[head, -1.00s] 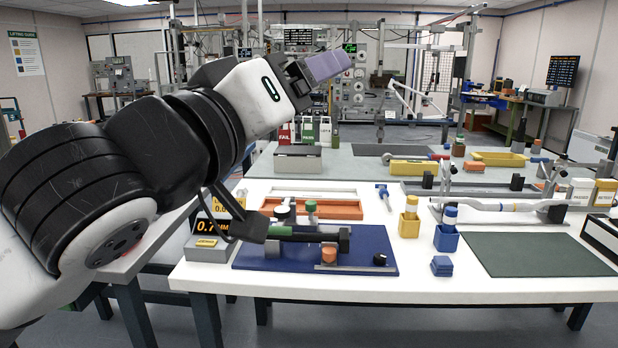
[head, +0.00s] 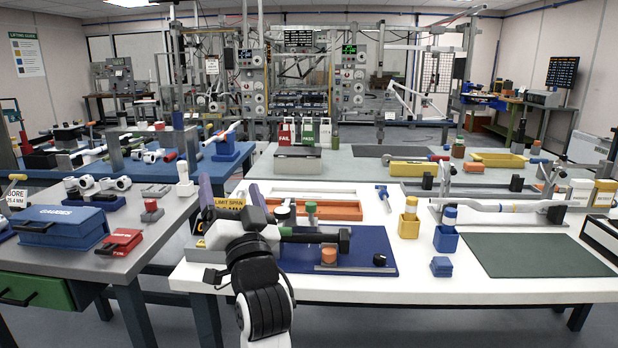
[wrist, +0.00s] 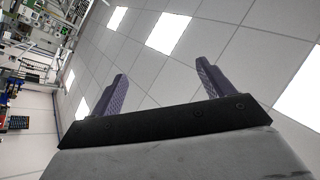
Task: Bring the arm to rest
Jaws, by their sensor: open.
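My gripper (head: 226,202) is at the lower middle left of the head view, in front of the white table's left end. My arm comes up from the bottom edge there. In the wrist view my gripper (wrist: 162,86) shows two purple fingers spread wide apart with nothing between them. In the head view my arm covers part of the blue mat (head: 345,262) and of the yellow limit sign.
The white table (head: 420,280) holds an orange tray (head: 335,210), yellow and blue cups (head: 447,238) and a green mat (head: 535,255). A grey table (head: 150,240) at left bears a blue case (head: 62,226) and a red block (head: 120,242). The floor in front is clear.

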